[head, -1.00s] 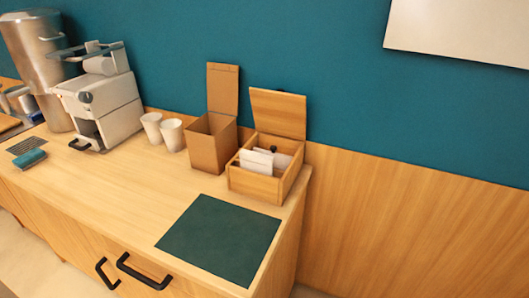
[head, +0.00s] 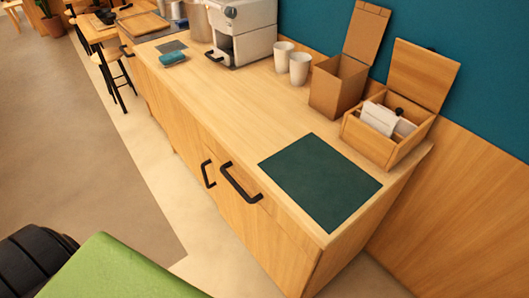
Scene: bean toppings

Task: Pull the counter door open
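The wooden counter (head: 230,115) runs from the upper left to the lower right in the head view. Its front panels look shut and flush. Two black bar handles are on the front: a smaller, steeper one (head: 208,174) on the left and a longer one (head: 240,186) to its right, running roughly along the counter edge. I cannot tell for sure which panel each handle belongs to. Neither of my grippers is in view, and nothing touches the handles.
On the counter are a dark green mat (head: 320,182), an open wooden box (head: 370,145) with packets, an open brown box (head: 337,88), white cups (head: 299,68), a machine (head: 245,30) and a teal block (head: 173,58). Open floor (head: 80,150) lies in front; stools (head: 110,65) stand at upper left.

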